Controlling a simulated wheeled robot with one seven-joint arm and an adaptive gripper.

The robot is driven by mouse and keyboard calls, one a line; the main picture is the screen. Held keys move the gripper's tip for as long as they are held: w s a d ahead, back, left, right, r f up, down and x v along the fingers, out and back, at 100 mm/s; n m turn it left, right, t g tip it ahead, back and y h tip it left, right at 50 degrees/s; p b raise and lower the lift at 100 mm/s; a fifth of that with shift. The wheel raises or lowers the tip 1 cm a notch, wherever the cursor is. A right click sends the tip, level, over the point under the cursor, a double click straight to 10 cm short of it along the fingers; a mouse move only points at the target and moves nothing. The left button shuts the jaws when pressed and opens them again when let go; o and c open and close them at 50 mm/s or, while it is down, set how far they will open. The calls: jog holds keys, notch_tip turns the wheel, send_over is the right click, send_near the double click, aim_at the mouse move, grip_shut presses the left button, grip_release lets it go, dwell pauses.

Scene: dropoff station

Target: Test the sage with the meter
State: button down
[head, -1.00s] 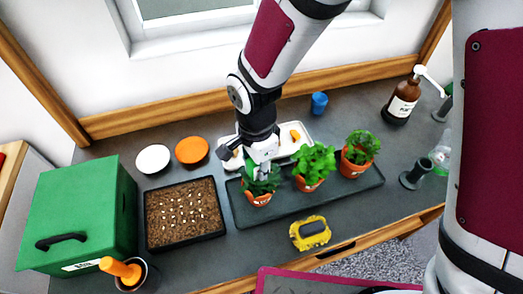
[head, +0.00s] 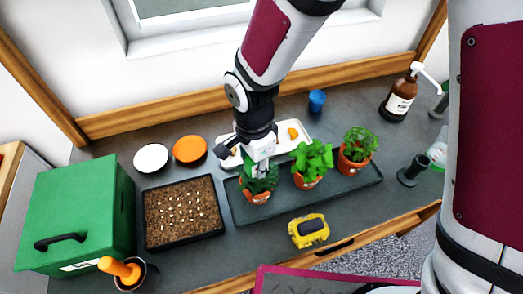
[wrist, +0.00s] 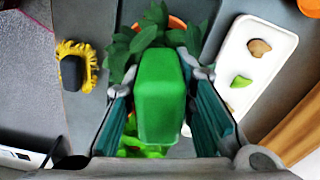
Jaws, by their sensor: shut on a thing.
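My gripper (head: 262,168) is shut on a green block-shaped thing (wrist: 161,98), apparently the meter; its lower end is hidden. In the head view my gripper is at the leftmost potted plant (head: 257,195), over its leaves. That plant has dark green leaves, seen behind the block in the wrist view (wrist: 150,38). A middle plant (head: 312,160) with brighter, broader leaves and a right plant (head: 360,142) stand beside it in terracotta pots. The pot labels are too small to read, so I cannot tell by name which is sage. Whether the probe is in soil is hidden.
The pots stand in a dark tray (head: 290,208). A white tray (head: 223,139) lies behind it, a yellow brush (head: 308,231) in front. A seed tray (head: 219,229), green box (head: 75,213) and orange-handled tool (head: 120,269) are left; a brown pump bottle (head: 401,98) is back right.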

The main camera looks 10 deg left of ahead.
jog(key=c, duration=1.3)
grip_release()
jog(key=shift+r, duration=0.1)
notch_tip(320, 180, up, 12)
jog(key=shift+f, duration=0.1)
jog(key=d+r+n+t, duration=0.35)
jog(key=d+r, duration=0.65)
jog(key=d, duration=0.5)
jog(key=s+d+r+n, duration=0.1)
jog(key=s+d+n, duration=0.1)
jog(key=s+d, duration=0.1)
jog(key=s+d+r+n+t, duration=0.1)
jog(key=s+d+r+n, duration=0.1)
jog(key=d, duration=0.2)
jog(key=s+d+r+n+t, duration=0.1)
jog(key=s+d+n, duration=0.1)
jog(key=s+d, duration=0.1)
jog(key=shift+s+d+r, duration=0.2)
jog(key=shift+s+r, duration=0.05)
jog(key=shift+s, duration=0.1)
